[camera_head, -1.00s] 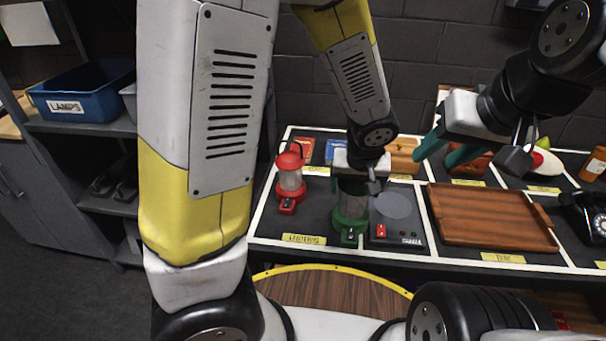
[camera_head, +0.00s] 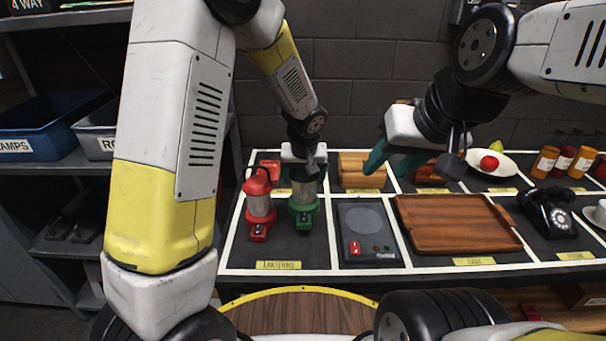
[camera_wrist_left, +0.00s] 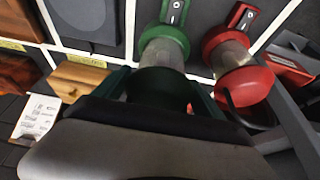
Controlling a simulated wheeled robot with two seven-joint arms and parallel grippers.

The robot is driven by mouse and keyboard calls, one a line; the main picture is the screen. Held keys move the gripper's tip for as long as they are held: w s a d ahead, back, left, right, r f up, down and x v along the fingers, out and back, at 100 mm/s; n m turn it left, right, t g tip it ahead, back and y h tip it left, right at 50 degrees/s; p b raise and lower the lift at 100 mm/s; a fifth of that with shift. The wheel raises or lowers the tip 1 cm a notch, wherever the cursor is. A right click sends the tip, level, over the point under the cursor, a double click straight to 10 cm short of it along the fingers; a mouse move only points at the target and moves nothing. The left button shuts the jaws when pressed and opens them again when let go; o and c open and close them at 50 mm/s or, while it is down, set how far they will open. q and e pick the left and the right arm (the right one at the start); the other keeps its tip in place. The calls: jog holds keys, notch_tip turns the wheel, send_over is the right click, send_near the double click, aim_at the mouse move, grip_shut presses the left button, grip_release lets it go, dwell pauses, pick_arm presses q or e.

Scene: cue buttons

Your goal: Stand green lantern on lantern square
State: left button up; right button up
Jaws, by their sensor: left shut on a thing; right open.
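The green lantern (camera_head: 304,207) is upright in the lantern square (camera_head: 285,254), the white-outlined dark area with the label LANTERNS at its front. My left gripper (camera_head: 305,170) is shut on the top of the green lantern; the lantern also shows in the left wrist view (camera_wrist_left: 165,50). I cannot tell whether its base touches the surface. A red lantern (camera_head: 259,207) stands just left of it in the same square, and it also shows in the left wrist view (camera_wrist_left: 232,62). My right gripper (camera_head: 378,158) is open and empty above the back of the table.
A hot plate (camera_head: 367,222) with a red switch lies right of the lantern square. A wooden tray (camera_head: 457,222), a black telephone (camera_head: 551,212) and a white plate (camera_head: 507,165) lie further right. A wooden block (camera_head: 358,178) is behind. The front of the lantern square is clear.

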aim_at(303, 184)
pick_arm(q)
jog(key=shift+w+a, duration=0.15)
jog(key=shift+w, duration=0.45)
jog(key=shift+s+f, duration=0.1)
jog(key=shift+f, duration=1.65)
